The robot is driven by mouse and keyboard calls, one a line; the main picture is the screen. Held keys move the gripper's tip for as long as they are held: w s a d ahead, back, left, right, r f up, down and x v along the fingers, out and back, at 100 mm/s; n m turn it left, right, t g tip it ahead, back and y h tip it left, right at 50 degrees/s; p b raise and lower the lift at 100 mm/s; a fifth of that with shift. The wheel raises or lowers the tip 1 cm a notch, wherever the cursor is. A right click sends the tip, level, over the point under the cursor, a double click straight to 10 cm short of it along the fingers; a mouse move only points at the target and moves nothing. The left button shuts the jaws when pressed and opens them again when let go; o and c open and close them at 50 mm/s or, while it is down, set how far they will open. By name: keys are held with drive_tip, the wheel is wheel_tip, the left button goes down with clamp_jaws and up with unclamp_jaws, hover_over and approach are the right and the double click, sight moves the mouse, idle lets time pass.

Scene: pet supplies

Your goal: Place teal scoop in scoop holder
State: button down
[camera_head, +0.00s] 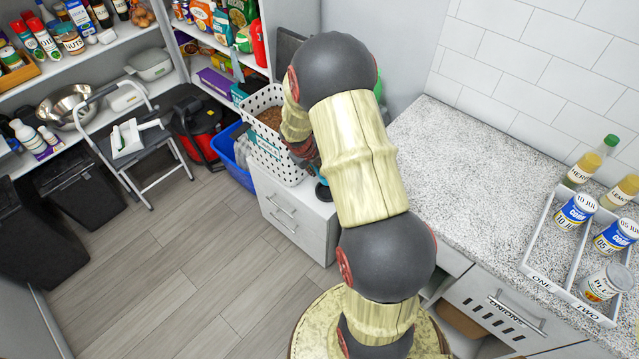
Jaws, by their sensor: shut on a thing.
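My gripper (308,160) is beside the right side of a white perforated basket (280,158), above a white drawer cabinet. My arm hides much of it. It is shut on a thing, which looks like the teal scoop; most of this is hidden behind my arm. A small dark and teal piece (322,190) shows just below the gripper, and I cannot tell whether it is part of the scoop or a separate thing on the cabinet. I cannot make out the scoop holder. The basket holds brown, kibble-like contents (270,118) and has a teal label on its front.
The white drawer cabinet (297,222) stands left of a speckled counter (470,190). A divided tray (541,262) with cans is at the right. A blue bin (233,160), a red and black vacuum (193,125) and a folding step stool (160,165) stand left. The floor in front is clear.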

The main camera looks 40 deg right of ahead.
wheel_tip(320, 180, down, 8)
drive_tip(key=b, duration=0.4)
drive_tip(key=shift+f, duration=0.1)
drive_tip(key=c, duration=1.9)
unclamp_jaws()
drive_tip(key=shift+o, duration=0.5)
